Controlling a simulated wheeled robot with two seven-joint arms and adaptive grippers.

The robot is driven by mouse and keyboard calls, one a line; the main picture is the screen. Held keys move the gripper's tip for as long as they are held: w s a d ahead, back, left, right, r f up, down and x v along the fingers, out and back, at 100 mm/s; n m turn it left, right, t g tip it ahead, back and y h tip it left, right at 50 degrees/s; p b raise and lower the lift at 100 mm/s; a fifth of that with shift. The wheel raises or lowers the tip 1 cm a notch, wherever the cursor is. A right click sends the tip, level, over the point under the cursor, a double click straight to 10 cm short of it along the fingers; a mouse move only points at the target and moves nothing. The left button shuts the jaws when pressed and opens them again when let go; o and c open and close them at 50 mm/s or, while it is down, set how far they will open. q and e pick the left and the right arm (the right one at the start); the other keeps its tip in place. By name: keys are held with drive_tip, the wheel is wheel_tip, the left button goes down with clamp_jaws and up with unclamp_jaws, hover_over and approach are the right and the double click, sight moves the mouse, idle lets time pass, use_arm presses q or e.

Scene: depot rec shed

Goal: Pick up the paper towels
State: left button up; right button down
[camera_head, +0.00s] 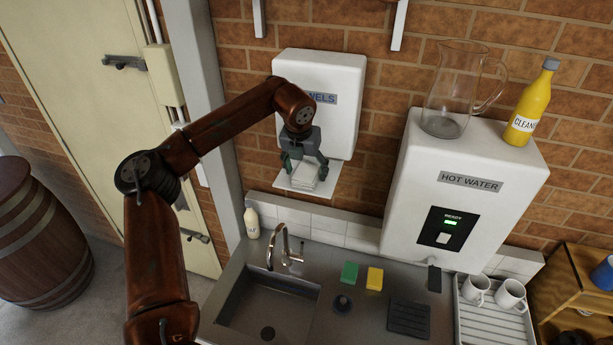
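The paper towels (300,181) are a small white stack on the white shelf (323,188) under the wall dispenser (344,85), whose label is partly hidden by my arm. My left gripper (304,168) is at the stack, pointing down, with its fingers spread apart over the towels. It looks open. Whether the fingers touch the towels is not clear, and the gripper hides the back of the stack. My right gripper is out of view.
Below is a steel sink (262,310) with a tap (287,243), a green sponge (349,272) and a yellow sponge (374,279). A hot water unit (470,160) to the right bears a glass jug (446,100) and a yellow cleaner bottle (530,103). Mugs (510,294) stand on a rack.

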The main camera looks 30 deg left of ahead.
sight(309, 170)
use_arm(q)
drive_tip(key=c, duration=0.9)
drive_tip(key=shift+r, duration=0.1)
drive_tip(key=shift+r, duration=0.5)
drive_tip(key=r+b, duration=0.1)
drive_tip(key=r, duration=0.1)
drive_tip(key=shift+d+r+b, duration=0.3)
drive_tip(key=shift+r+b, duration=0.05)
drive_tip(key=shift+r, duration=0.05)
drive_tip(key=s+d+r+b, duration=0.1)
drive_tip(key=d+r, duration=0.2)
drive_tip(key=d, duration=0.1)
drive_tip(key=s+d+r+b, duration=0.1)
drive_tip(key=d+r, duration=0.2)
drive_tip(key=d, duration=0.1)
drive_tip(key=s+d+r+b, duration=0.1)
drive_tip(key=s+d+r, duration=0.1)
drive_tip(key=d+r, duration=0.1)
drive_tip(key=shift+d+r, duration=0.25)
drive_tip(key=shift+d, duration=0.65)
